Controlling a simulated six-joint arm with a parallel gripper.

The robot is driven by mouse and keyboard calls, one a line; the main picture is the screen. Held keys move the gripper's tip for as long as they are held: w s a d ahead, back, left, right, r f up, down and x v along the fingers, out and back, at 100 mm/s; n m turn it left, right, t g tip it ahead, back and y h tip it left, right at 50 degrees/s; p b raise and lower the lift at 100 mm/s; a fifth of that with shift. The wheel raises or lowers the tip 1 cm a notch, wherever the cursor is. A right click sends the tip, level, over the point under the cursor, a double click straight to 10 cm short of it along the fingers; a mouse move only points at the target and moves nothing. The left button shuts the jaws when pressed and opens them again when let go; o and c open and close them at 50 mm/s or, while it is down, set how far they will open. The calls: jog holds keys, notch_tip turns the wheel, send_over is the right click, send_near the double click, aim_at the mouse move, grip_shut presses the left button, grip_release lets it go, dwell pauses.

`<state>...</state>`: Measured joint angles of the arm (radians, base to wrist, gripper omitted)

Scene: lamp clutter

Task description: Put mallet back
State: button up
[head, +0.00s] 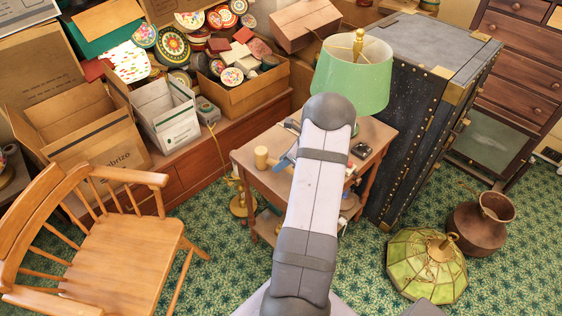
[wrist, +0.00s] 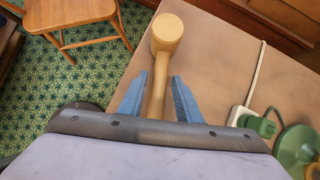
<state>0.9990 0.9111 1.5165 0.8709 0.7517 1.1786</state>
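The mallet (wrist: 167,34) is pale wood with a thick round head and a thin handle. It lies on the small wooden side table (wrist: 220,60), its head toward the table's left edge in the head view (head: 261,158). My gripper (wrist: 159,77) is over the mallet's handle, with one blue finger on each side and gaps between fingers and handle. It is open and holds nothing. In the head view my gripper (head: 288,160) is partly hidden by my arm. The handle's far end is hidden behind the gripper body in the wrist view.
A green-shaded lamp (head: 352,80) stands at the table's back. A white plug block with a green plug (wrist: 254,123) and cord lie right of the gripper. A wooden chair (head: 115,220) is at left, a black trunk (head: 410,110) at right. Open boxes fill the back left.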

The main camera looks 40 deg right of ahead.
jog(key=shift+p+v, duration=1)
jog(key=shift+v, duration=0.55)
jog(key=shift+o, duration=0.6)
jog(key=o, duration=0.4)
jog(key=shift+o, duration=0.2)
jog(key=shift+f, duration=0.1)
jog(key=shift+b+v, duration=0.55)
jog(key=shift+v, duration=3.15)
